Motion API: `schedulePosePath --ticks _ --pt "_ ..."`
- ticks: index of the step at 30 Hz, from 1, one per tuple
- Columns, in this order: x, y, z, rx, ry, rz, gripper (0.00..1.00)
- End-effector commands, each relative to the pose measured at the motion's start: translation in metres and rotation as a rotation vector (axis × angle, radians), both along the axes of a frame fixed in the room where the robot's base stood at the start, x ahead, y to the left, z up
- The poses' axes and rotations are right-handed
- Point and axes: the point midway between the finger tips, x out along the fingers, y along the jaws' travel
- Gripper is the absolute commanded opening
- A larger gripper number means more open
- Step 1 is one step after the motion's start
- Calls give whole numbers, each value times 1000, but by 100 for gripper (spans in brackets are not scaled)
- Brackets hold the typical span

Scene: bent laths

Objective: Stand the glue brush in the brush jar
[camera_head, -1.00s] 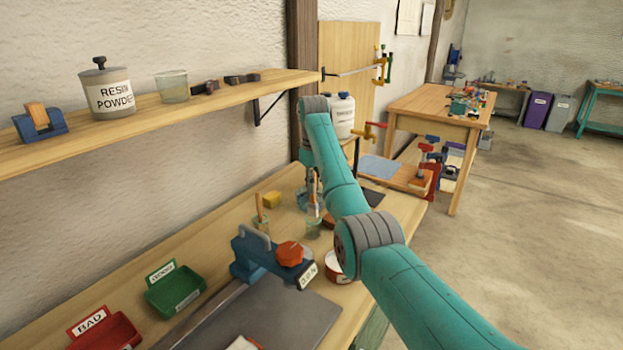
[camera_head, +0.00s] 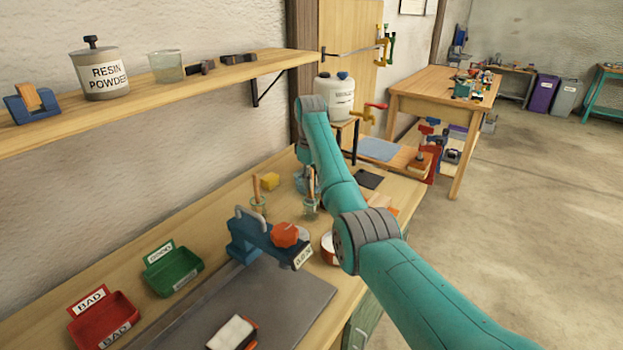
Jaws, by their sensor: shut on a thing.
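My gripper (camera_head: 306,184) is at the middle of the bench, partly hidden by my teal arm. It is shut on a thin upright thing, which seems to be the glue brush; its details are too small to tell. A small glass jar (camera_head: 311,208) stands directly below the gripper, and the held thing's lower end appears at or in its mouth. A second glass jar (camera_head: 258,206) to the left holds a stick with a wooden handle (camera_head: 256,186). I cannot tell for sure which jar is the brush jar.
A blue clamp fixture with an orange knob (camera_head: 285,235) stands in front of the jars. A yellow block (camera_head: 270,181) lies behind them. A red-rimmed round tin (camera_head: 329,247) is close to my arm. Green (camera_head: 172,272) and red (camera_head: 104,318) bins sit at left, under a shelf (camera_head: 200,93).

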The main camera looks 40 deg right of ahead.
Motion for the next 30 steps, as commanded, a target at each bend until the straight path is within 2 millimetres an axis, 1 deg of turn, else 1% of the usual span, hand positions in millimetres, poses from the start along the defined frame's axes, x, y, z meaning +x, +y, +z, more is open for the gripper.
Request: schedulePosePath --ticks 6,7,8,9,10,18,22,26,30 --pt "0 0 0 0 0 0 0" --pt "0 0 0 0 0 0 17" --pt "0 0 0 0 0 0 25" --pt "0 0 0 0 0 0 35" --pt "0 0 0 0 0 0 42" --pt "0 0 0 0 0 0 42" --pt "0 -1 5 0 0 -1 42" --pt "-1 -6 18 -1 -1 -2 42" --pt "-4 -13 38 -1 -1 -3 42"
